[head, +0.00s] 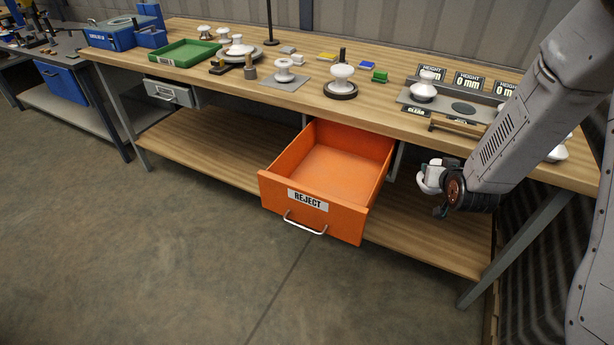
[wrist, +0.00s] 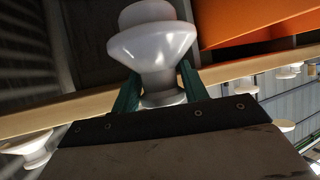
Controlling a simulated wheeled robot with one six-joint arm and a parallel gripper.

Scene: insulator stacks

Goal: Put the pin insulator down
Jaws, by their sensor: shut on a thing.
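My gripper (wrist: 158,98) is shut on a white pin insulator (wrist: 152,45), its green fingers on either side of the insulator's lower part in the wrist view. In the head view the held white insulator (head: 430,177) shows at the end of my arm, in front of the bench's front edge, to the right of the open orange drawer. The orange drawer (head: 335,220), labelled REJECT, is pulled out and its visible floor is empty. Part of the drawer (wrist: 240,22) also shows at the upper right of the wrist view.
On the wooden bench (head: 225,85) stand several white insulators, a green tray (head: 185,53) and a grey gauge plate with height displays (head: 467,80). A grey drawer (head: 168,93) hangs at the left. The lower shelf (head: 205,145) is bare left of the orange drawer.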

